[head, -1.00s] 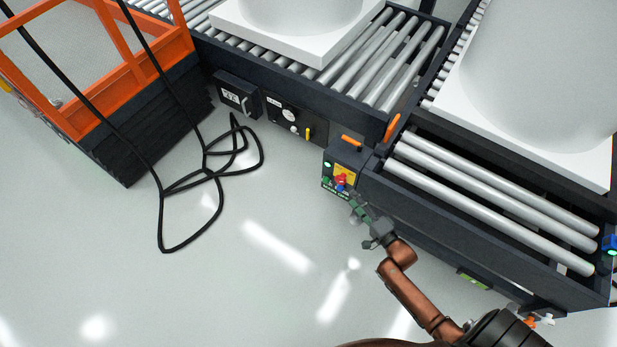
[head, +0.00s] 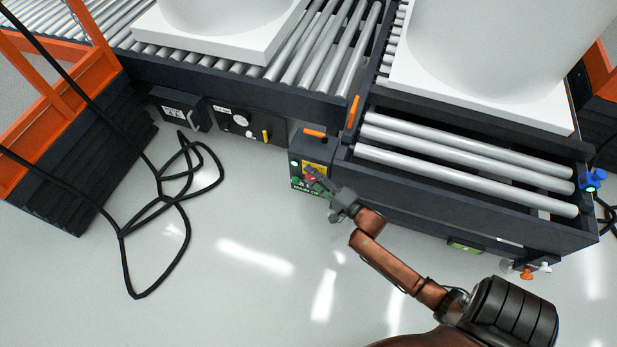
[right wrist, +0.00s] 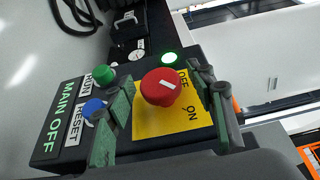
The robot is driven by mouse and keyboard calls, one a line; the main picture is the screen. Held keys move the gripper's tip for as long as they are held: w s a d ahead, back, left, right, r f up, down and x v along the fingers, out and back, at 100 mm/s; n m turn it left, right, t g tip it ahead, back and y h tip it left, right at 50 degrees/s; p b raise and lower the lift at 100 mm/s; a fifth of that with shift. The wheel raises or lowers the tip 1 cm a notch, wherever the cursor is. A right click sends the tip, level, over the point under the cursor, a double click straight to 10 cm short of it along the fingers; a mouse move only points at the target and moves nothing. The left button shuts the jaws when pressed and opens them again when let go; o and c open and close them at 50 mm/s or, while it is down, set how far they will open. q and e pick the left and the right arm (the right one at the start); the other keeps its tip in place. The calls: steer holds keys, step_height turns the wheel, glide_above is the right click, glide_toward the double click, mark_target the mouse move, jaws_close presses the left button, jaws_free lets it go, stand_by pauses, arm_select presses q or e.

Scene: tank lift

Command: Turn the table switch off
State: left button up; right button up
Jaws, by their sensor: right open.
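The table switch is a red round knob (right wrist: 160,87) on a yellow plate (right wrist: 150,122) marked OFF and ON. A white mark shows on the knob; I cannot tell surely which word it points to. The plate is on a dark control box (head: 298,159) at the corner of the roller table. My right gripper (head: 318,182) is open in front of the box. In the right wrist view the right gripper (right wrist: 160,92) has one finger on each side of the knob; contact is not clear. My left gripper is not in view.
Beside the knob are a green button (right wrist: 103,75), a blue RESET button (right wrist: 93,108) and a lit green lamp (right wrist: 169,57). A black cable (head: 127,250) lies on the floor at left. Roller tables (head: 460,160) hold large white tanks.

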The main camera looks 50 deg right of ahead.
steer(key=shift+c, duration=0.6)
steer(key=c, duration=1.1)
